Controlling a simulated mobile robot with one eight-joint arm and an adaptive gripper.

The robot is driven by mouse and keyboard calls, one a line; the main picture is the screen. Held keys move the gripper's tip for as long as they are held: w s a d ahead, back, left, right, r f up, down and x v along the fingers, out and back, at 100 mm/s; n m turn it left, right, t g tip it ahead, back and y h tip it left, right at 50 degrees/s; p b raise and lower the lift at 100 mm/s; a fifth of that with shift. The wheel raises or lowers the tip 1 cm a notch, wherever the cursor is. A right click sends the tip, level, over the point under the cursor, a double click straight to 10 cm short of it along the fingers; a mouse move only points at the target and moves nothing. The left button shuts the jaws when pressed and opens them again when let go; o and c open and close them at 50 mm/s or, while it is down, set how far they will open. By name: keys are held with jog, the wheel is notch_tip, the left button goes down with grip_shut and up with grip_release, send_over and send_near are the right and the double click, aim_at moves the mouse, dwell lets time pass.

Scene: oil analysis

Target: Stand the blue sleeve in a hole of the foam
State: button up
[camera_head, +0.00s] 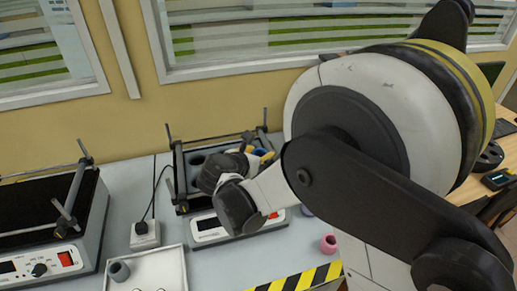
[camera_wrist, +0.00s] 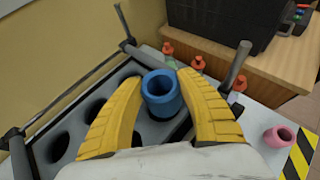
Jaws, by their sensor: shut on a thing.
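The blue sleeve (camera_wrist: 162,98) is upright between the yellow fingers of my gripper (camera_wrist: 160,108) in the wrist view. My gripper is shut on it. The dark grey foam (camera_wrist: 73,123), with several round holes, lies below and to the left of the sleeve. The sleeve is over the foam's right end, with a dark hole around its lower part; I cannot tell whether its bottom is inside. In the head view my arm hides much of the foam, and a bit of the blue sleeve (camera_head: 260,152) shows beside the gripper.
Metal rods and clamps (camera_wrist: 237,66) rise around the foam's frame. Several orange-topped bottles (camera_wrist: 197,64) stand behind it. A pink sleeve (camera_wrist: 281,140) stands on the table at right, near the striped edge. A white tray (camera_head: 172,272) with a grey sleeve (camera_head: 119,271) is at front left.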

jog(key=shift+w+a+f, duration=0.15)
jog(key=shift+w+f, duration=0.3)
jog(key=shift+w, duration=0.05)
notch_tip(320, 180, down, 4)
jog(key=shift+r+b, duration=0.1)
jog(key=shift+b, duration=1.05)
jog(key=shift+r, duration=0.1)
jog(key=o, duration=0.4)
jog(key=shift+f, duration=0.2)
jog(key=shift+c, duration=0.2)
jog(key=shift+o, duration=0.4)
jog(key=shift+r, duration=0.1)
